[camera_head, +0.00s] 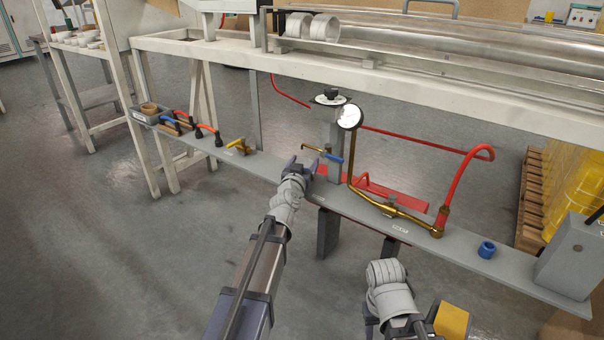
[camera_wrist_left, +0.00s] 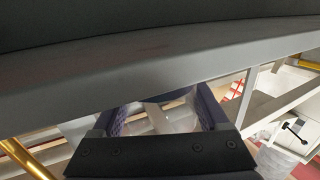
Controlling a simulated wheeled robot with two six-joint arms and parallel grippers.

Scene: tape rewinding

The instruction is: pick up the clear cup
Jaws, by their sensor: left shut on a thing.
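My left gripper (camera_head: 303,165) reaches the narrow grey shelf near its middle. In the left wrist view its two dark fingers (camera_wrist_left: 163,112) stand apart, shut on a see-through thing (camera_wrist_left: 178,118) that looks like the clear cup. The cup's outline is faint there, and I cannot make it out in the head view. My right arm's grey wrist shows at the bottom of the head view, but its fingers are not visible.
The grey shelf (camera_head: 262,165) carries a brass pipe with a round gauge (camera_head: 350,116), a blue-handled valve (camera_head: 331,157), a blue ring (camera_head: 487,249) and a tool tray (camera_head: 146,118). A white frame (camera_head: 440,97) stands behind and above.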

